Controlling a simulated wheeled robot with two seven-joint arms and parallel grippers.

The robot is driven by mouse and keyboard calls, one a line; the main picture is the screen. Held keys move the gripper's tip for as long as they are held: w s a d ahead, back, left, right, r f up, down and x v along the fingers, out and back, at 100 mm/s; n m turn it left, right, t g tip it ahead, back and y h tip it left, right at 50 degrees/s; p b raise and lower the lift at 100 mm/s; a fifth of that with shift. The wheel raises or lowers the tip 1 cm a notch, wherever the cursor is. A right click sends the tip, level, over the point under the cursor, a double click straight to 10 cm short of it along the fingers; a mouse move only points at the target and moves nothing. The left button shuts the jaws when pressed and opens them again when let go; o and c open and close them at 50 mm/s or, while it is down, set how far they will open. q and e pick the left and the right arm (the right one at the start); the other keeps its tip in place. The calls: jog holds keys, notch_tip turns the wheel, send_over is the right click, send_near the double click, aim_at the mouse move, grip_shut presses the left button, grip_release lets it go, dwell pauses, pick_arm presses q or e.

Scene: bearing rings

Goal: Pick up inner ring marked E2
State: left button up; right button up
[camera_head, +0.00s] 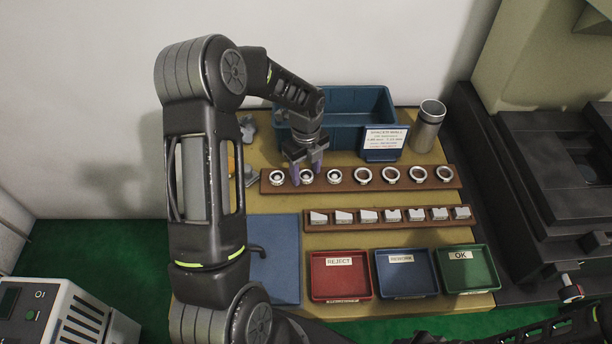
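A brown wooden rack (405,186) holds a row of several metal rings. The ring at its left end (277,177), a second ring (306,177) and a third ring (334,177) look like smaller inner rings with dark centres. The rings further right (391,175) look wider and more open. Any marks such as E2 are too small to read. My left gripper (307,168) points down over the second ring, its purple fingertips apart on either side of it. I cannot tell whether they touch the ring. My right gripper is not in view.
A second rack (345,226) of pale blocks stands in front. Red (341,281), blue (405,280) and green (465,275) trays line the front edge. A blue bin (355,103) and a metal cylinder (429,125) stand behind. A blue mat (278,280) lies left.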

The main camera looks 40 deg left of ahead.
pick_arm(q)
grip_shut()
dwell(0.3)
notch_tip(320, 180, up, 10)
jog(key=shift+b, duration=0.4)
dwell(0.7)
